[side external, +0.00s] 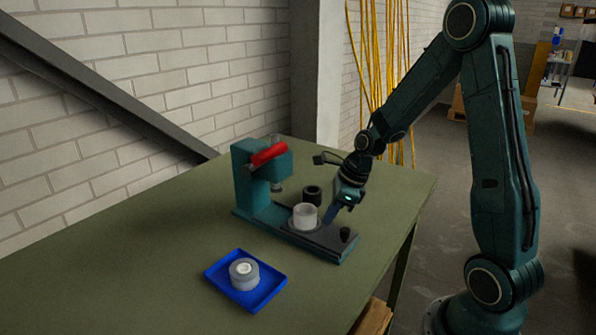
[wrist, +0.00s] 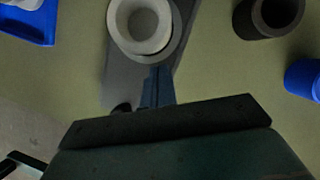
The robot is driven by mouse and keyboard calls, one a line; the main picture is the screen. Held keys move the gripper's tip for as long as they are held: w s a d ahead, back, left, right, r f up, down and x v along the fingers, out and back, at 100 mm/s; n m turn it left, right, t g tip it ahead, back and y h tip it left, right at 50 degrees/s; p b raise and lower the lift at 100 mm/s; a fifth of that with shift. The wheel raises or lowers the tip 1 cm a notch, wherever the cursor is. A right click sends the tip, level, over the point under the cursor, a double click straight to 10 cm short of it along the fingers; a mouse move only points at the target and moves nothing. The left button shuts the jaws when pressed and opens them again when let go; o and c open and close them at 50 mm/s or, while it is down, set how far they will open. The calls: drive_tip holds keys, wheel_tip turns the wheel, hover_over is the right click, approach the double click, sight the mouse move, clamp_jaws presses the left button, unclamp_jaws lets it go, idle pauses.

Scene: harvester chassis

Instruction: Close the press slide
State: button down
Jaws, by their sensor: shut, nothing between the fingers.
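The teal press (side external: 248,185) stands on the green table with a red handle (side external: 268,153) at its top. Its dark slide (side external: 322,238) extends from under the press head toward the front right and ends in a black knob (side external: 345,234). A white cup (side external: 304,216) sits on the slide, out in front of the press head. My gripper (side external: 329,218) is shut and empty, pointing down over the slide between cup and knob. In the wrist view, the closed fingers (wrist: 157,84) reach close to the ring under the cup (wrist: 143,24); contact cannot be told. The knob (wrist: 122,108) is partly hidden.
A black hollow cylinder (side external: 312,194) stands on the table behind the slide. A blue tray (side external: 262,295) holding a grey and white round part (side external: 244,273) lies in front of the press. A blue object (wrist: 303,78) shows at the wrist view's right edge.

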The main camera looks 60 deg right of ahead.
sight(314, 207)
drive_tip(key=shift+w, duration=2.45)
drive_tip(key=shift+s+d, duration=0.45)
drive_tip(key=shift+s, duration=0.25)
drive_tip(key=shift+s+d+r, duration=0.15)
drive_tip(key=shift+s+d, duration=0.25)
drive_tip(key=shift+s, duration=0.15)
drive_tip(key=shift+s+d+r, duration=0.15)
drive_tip(key=shift+s+d, duration=0.2)
drive_tip(key=shift+s, duration=0.2)
drive_tip(key=v, duration=0.9)
drive_tip(key=shift+r, duration=0.2)
drive_tip(key=shift+a, duration=0.1)
